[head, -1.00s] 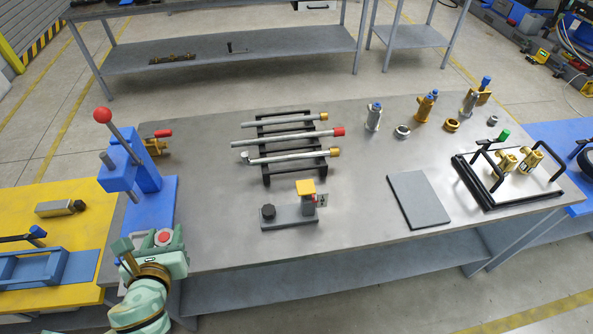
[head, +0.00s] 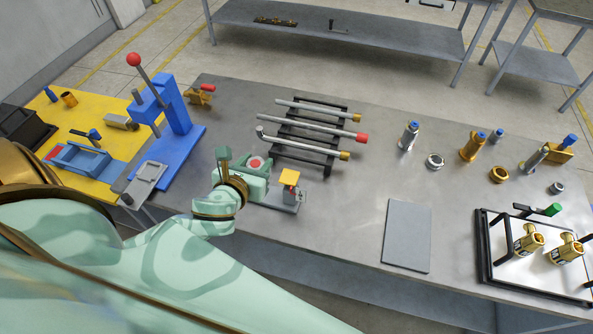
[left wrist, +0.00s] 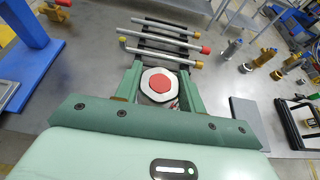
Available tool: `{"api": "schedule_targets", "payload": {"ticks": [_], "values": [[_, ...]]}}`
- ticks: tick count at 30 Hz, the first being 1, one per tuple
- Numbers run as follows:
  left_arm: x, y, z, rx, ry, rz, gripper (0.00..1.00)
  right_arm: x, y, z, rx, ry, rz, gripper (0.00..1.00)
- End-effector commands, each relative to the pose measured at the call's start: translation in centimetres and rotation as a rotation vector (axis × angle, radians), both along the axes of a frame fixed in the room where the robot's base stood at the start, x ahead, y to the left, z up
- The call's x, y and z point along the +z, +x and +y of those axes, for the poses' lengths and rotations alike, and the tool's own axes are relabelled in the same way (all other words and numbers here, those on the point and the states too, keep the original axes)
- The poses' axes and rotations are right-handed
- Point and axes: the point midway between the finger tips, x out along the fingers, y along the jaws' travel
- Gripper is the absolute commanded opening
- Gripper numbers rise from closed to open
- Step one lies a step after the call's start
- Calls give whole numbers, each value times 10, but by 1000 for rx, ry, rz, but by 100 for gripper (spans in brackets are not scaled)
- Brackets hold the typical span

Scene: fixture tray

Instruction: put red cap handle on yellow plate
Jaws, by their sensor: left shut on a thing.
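My left gripper (head: 252,166) is shut on a pale piece with a red octagonal top, the red cap handle (head: 257,162). The left wrist view shows this handle (left wrist: 160,83) between the two green fingers, red top facing the camera. The gripper hides part of that fixture, and a gap shows between handle and plate. The yellow plate cannot be made out in the left wrist view. My right gripper is not in view.
A black rack (head: 327,160) with rods, one red-ended, stands behind the fixture. A blue press (head: 178,138) with a red-knobbed lever stands to the left. A flat grey pad (head: 407,236) and a black-framed tray (head: 485,257) lie right. The table between rack and pad is clear.

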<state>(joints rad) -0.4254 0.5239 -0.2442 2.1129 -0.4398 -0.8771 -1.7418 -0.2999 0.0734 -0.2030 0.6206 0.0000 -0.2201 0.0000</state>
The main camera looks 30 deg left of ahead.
Motion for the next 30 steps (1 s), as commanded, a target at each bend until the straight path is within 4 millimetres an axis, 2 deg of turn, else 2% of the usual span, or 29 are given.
{"api": "schedule_targets", "payload": {"ticks": [1,5,6,9,12,17,23,30], "values": [[-5,17,-4,2,-4,-5,12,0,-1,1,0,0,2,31],[-23,54,-15,2,-4,-4,12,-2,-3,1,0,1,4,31],[-34,62,-18,2,-5,-1,12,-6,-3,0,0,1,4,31],[-57,77,-22,1,-3,0,12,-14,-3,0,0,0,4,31],[-71,89,-26,0,-3,-1,12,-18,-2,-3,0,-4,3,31],[-81,98,-28,0,-2,-1,12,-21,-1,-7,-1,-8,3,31],[-112,100,-29,1,-3,2,12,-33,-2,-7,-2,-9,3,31],[-114,100,-29,-1,-3,-1,12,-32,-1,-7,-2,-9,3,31]]}}
